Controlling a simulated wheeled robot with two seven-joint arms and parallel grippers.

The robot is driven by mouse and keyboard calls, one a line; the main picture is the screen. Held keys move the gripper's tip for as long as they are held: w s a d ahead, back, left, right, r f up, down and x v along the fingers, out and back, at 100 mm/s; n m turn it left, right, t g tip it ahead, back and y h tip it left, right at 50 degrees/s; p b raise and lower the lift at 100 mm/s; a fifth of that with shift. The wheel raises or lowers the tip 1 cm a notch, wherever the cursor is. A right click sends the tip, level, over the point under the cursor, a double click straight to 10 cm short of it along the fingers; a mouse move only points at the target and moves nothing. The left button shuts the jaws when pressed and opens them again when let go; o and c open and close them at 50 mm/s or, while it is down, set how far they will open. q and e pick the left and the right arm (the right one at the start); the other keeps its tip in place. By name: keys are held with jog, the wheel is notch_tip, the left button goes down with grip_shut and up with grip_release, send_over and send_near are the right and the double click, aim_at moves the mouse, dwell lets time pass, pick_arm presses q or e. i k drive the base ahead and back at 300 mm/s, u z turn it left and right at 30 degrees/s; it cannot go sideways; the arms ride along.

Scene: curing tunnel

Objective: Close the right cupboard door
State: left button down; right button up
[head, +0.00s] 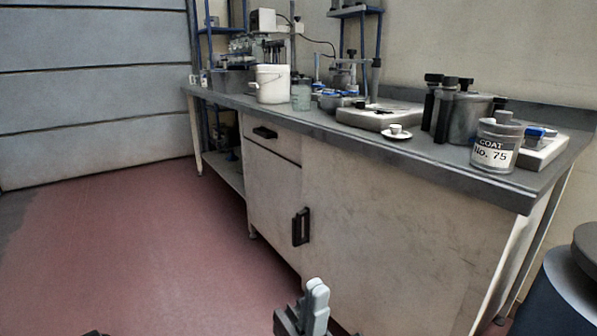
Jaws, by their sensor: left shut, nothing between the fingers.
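The cupboard (275,190) stands under the grey-topped bench, with a drawer (270,143) at its upper left. The wide pale panel on the right (395,235) looks like the right cupboard door. A black upright handle (301,226) sits near the panel's left edge. My left gripper (317,290) is at the bottom centre, below the handle in the picture and in front of the cupboard. Its fingers are together and empty. My right gripper is not in view.
The benchtop (225,98) carries a white bucket (272,84), a tin labelled COAT No. 75 (496,146), a small cup on a saucer (396,133) and several jars. The red floor (130,235) on the left is clear.

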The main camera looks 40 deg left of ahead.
aim_at(397, 252)
jog(key=k, duration=0.6)
jog(key=u, duration=0.55)
jog(key=i, duration=1.15)
jog(key=z, duration=0.5)
